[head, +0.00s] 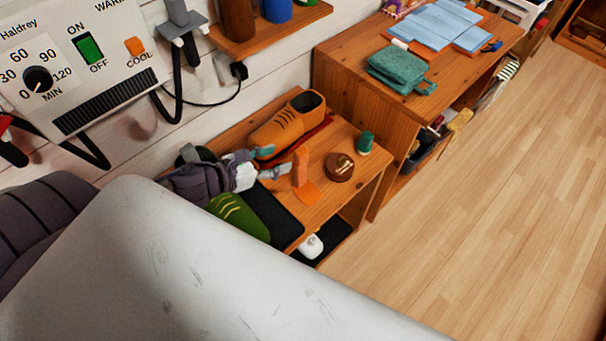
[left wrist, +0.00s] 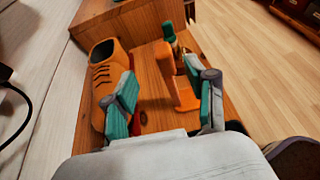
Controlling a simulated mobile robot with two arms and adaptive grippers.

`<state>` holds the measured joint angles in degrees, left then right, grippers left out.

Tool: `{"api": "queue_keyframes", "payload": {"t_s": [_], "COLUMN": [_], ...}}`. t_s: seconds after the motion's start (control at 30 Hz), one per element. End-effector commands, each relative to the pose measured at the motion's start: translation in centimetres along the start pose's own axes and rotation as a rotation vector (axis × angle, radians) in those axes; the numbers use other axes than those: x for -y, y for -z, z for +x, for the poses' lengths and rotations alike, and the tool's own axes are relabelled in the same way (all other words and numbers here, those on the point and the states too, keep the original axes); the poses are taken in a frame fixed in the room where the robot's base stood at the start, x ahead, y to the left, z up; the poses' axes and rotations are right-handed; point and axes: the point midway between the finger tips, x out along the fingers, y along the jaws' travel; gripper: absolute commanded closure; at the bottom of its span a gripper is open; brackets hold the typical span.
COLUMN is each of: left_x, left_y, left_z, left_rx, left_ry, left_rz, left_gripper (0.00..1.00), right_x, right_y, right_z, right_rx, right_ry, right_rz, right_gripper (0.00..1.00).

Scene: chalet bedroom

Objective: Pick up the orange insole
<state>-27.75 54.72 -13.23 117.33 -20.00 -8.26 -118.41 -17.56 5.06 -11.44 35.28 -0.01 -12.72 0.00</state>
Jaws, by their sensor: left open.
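The orange insole (head: 301,167) is on the small wooden bench, with one part upright and an orange flat part at its foot. It also shows in the left wrist view (left wrist: 182,92), between the fingers and a little beyond them, closer to the right finger. My left gripper (head: 272,163) is open with teal fingertips, just left of the insole in the head view. In the left wrist view my left gripper (left wrist: 163,103) has its fingers wide apart with nothing held. I cannot tell whether the right finger touches the insole. My right gripper is not in view.
An orange shoe (head: 285,121) stands behind the left gripper, and a green shoe (head: 238,214) in front. A round brown item (head: 340,167) and a green spool-like item (head: 365,142) stand right of the insole. A taller wooden cabinet (head: 345,70) rises behind. The floor at right is clear.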

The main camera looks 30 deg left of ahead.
Motion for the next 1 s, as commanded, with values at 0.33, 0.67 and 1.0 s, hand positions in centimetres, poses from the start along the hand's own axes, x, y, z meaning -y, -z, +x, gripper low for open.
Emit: {"api": "queue_keyframes", "payload": {"t_s": [0.33,0.67,1.0], "left_x": [0.0,0.5,0.5], "left_y": [0.0,-0.1,0.3], "left_z": [3.3,6.8,8.6], "left_rx": [0.000,0.002,-0.001], "left_ry": [-0.001,-0.002,0.000], "left_rz": [-0.001,-0.003,-0.001], "left_gripper": [0.44,0.44,0.44], "right_x": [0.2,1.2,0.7], "right_y": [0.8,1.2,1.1], "right_z": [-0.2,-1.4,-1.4], "right_rx": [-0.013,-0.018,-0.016], "right_ry": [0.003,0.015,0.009], "right_rz": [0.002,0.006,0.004], "right_gripper": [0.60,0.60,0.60]}}
